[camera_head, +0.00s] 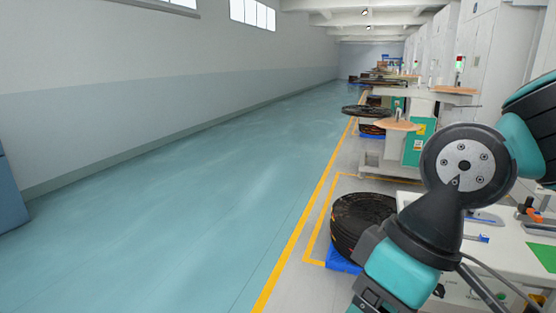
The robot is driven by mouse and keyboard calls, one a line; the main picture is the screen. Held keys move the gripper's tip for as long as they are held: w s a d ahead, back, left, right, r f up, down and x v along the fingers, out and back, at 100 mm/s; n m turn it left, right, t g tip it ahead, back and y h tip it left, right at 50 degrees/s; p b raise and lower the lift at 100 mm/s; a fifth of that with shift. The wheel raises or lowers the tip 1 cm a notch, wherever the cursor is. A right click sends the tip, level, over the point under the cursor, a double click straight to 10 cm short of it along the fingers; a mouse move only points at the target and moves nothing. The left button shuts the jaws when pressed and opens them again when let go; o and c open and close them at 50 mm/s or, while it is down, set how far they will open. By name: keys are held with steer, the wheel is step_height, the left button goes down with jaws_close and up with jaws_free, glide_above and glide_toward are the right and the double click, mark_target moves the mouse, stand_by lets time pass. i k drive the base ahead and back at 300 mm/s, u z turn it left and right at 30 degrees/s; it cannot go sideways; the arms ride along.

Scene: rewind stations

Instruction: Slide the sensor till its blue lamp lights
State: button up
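I cannot make out the sensor or a lit blue lamp for certain. On the white workstation table (505,245) at the right lie small parts, among them a blue piece (484,238) and an orange and black piece (529,211). They are too small to name surely. My teal and black arm crosses the right side and covers part of this table. My gripper is not in view.
A stack of dark coils (362,222) sits on a blue pallet (342,260) beside the table. Further stations with round tops (396,124) line the right side. A yellow floor line (312,208) borders the wide, clear teal aisle (190,190). A wall runs along the left.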

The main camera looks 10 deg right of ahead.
mark_target(526, 208)
steer(key=z, duration=1.65)
